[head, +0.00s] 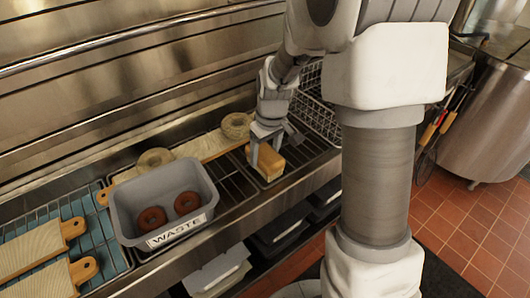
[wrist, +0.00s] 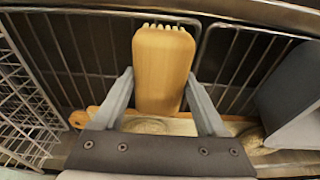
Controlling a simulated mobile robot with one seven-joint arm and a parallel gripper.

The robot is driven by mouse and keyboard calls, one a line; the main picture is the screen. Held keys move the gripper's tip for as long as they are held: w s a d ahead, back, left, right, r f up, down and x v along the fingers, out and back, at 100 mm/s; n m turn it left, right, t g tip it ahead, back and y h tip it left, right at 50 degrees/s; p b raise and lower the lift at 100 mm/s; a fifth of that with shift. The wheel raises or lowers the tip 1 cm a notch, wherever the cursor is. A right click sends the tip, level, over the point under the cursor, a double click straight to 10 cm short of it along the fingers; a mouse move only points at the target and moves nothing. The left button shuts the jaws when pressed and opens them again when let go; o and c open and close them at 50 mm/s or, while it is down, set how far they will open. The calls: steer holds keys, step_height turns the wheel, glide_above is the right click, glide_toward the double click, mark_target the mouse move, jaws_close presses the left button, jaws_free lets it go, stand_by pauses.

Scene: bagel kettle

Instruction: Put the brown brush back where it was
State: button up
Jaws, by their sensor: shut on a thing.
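The brown brush (head: 269,164), a light tan block, is at the right part of the wire rack, between the waste bin and the wire basket. My gripper (head: 265,152) reaches down on it from above. In the wrist view the brush (wrist: 163,65) stands between the two grey fingers of my gripper (wrist: 160,80), which are shut on its sides, with pale bristle tips along its far end. I cannot tell whether the brush touches the rack or hangs just above it.
A grey waste bin (head: 148,194) with two dark bagels stands left of the brush. A long wooden board (head: 205,147) with pale bagels lies behind. A wire basket (head: 318,108) stands at the right. More boards (head: 30,250) lie at far left. A metal kettle (head: 497,115) stands at far right.

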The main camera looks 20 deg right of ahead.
mark_target(269, 157)
steer(key=o, duration=1.2)
steer(key=shift+f, duration=0.1)
steer(key=shift+o, duration=0.2)
step_height(269, 157, up, 12)
steer(key=s+p, duration=0.2)
steer(key=s+r+m+t, duration=0.2)
steer(key=s+r, duration=0.2)
steer(key=s, duration=0.5)
steer(key=s+r+m+t, duration=0.2)
steer(key=s+r, duration=0.2)
steer(key=s, duration=0.6)
steer(key=shift+s+h, duration=0.15)
steer(key=shift+h, duration=0.25)
steer(key=shift+r, duration=0.2)
steer(key=shift+r, duration=0.3)
